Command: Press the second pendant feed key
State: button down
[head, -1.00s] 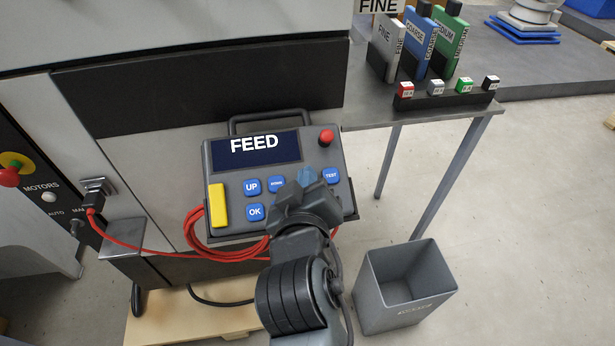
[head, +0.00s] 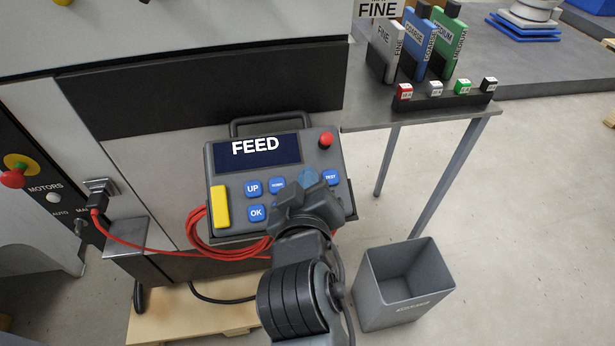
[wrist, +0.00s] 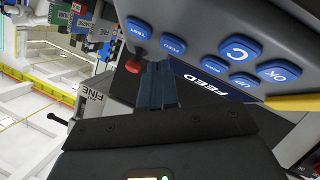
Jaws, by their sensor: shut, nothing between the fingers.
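The grey pendant (head: 235,160) stands against the machine front, its screen (head: 258,148) reading FEED. In the wrist view the blue FEED key (wrist: 173,43) shows between the TEST key (wrist: 140,27) and the C key (wrist: 240,48). My gripper (head: 309,177) is shut and empty over the pendant's right half in the head view, where it hides the FEED and C keys. In the wrist view the fingertips of my gripper (wrist: 157,66) are just below the FEED key in the picture. I cannot tell whether they touch the pendant.
The UP key (head: 253,188), OK key (head: 257,213) and red stop knob (head: 326,140) are close by. A yellow bar (head: 221,206) and red cable (head: 195,237) are at the pendant's left. A grey bin (head: 405,285) stands on the floor at right.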

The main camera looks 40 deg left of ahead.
jog(key=r+p, duration=0.1)
jog(key=s+d+r+p, duration=0.1)
jog(key=r+p, duration=0.1)
jog(key=d+r+p, duration=0.1)
jog(key=shift+s+r, duration=0.15)
jog(key=shift+s, duration=0.15)
dwell(0.7)
jog(key=s+d+f+m+h, duration=0.1)
jog(key=s+d+f+m, duration=0.25)
jog(key=d, duration=0.45)
jog(key=s+d+f+m+t+h, duration=0.15)
jog(key=s+d, duration=0.25)
jog(key=d, duration=0.4)
jog(key=s+d+f+m+h, duration=0.1)
jog(key=s+d+f+m, duration=0.2)
jog(key=d, duration=0.6)
jog(key=s+d+r+m+h, duration=0.2)
jog(key=s+d+r+m, duration=0.1)
jog(key=s+d, duration=0.5)
jog(key=s+d+r+m+t+h, duration=0.1)
jog(key=s+d+r+m+h, duration=0.2)
jog(key=s+d+r, duration=0.2)
jog(key=s+d, duration=0.3)
jog(key=d, duration=0.1)
jog(key=shift+s+r, duration=0.15)
jog(key=shift+r, duration=0.05)
